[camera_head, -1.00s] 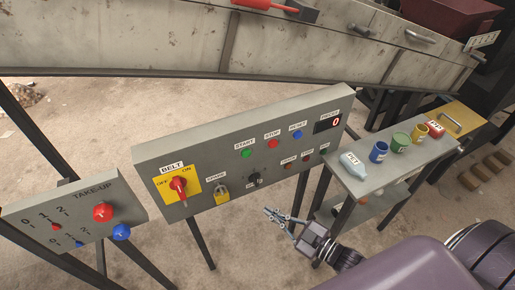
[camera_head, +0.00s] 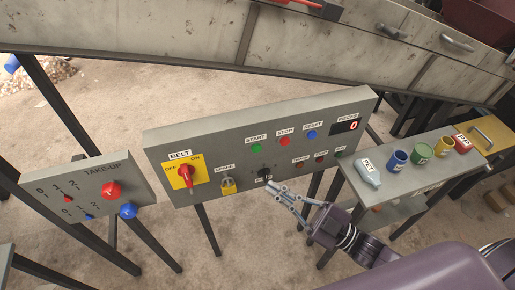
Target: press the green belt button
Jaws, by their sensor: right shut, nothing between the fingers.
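The green button (camera_head: 256,148) sits under the START label on the grey belt control panel (camera_head: 210,135). A red button (camera_head: 283,142) labelled STOP and a blue button (camera_head: 311,135) labelled RESET are to its right. A red rotary switch (camera_head: 186,175) on a yellow plate marked BELT, OFF and ON is at the panel's left. My right gripper (camera_head: 276,190) is shut and empty, below and slightly right of the green button, in front of the panel's lower edge near a black knob (camera_head: 264,173). I cannot tell whether it touches the panel. My left gripper is out of view.
A take-up panel (camera_head: 90,180) with red and blue knobs stands at the left. A shelf (camera_head: 400,185) with a bottle (camera_head: 368,172) and several coloured cans stands at the right. The large metal trough (camera_head: 180,30) runs above the panel.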

